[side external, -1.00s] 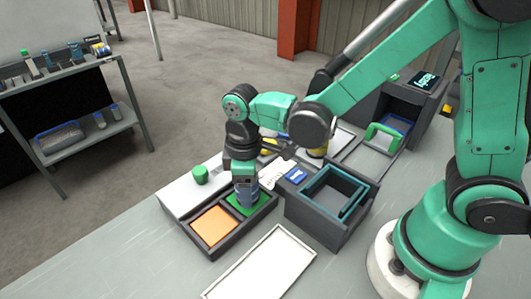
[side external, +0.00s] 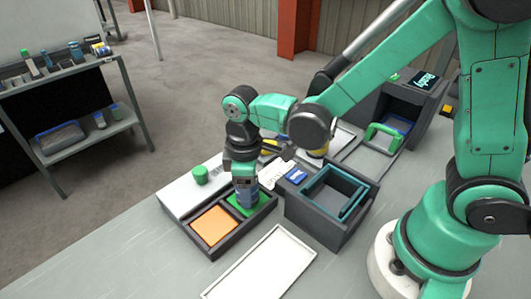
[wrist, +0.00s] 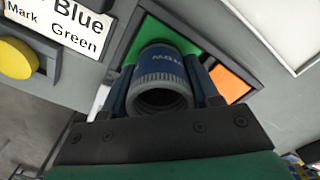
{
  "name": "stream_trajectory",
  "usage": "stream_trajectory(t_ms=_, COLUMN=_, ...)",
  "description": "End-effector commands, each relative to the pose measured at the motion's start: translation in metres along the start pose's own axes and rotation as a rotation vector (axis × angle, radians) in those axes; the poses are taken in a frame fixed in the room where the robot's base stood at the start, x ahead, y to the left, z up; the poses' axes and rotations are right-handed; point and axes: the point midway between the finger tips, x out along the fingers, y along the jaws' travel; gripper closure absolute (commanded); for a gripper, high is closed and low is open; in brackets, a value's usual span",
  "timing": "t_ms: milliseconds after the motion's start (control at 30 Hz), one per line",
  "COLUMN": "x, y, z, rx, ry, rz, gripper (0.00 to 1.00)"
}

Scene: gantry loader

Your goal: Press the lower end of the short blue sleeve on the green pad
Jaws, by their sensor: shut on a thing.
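My gripper (side external: 246,190) is shut on the short blue sleeve (side external: 246,201), which it holds upright over the green pad (side external: 263,200). In the wrist view the ribbed open end of the sleeve (wrist: 160,80) faces the camera, between the two fingers. The green pad (wrist: 153,28) shows behind the sleeve there. The sleeve's lower end is hidden in the wrist view. In the side view it is at the pad, but I cannot tell whether it touches.
An orange pad (side external: 213,227) lies beside the green one in the same dark tray (side external: 212,254). A teal-rimmed dark box (side external: 322,222) stands close to the right. A shallow white tray (side external: 262,266) lies in front.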

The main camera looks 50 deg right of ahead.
Motion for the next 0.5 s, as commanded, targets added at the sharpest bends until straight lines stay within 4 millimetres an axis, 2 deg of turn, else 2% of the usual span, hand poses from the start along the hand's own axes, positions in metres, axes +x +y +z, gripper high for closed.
stream_trajectory(t_ms=167, x=-0.004, y=0.000, z=0.000, rx=0.000, ry=0.001, rz=0.001, gripper=1.00)
stream_trajectory(t_ms=500, x=-0.033, y=0.000, z=0.000, rx=0.000, ry=0.000, rz=0.000, gripper=1.00)
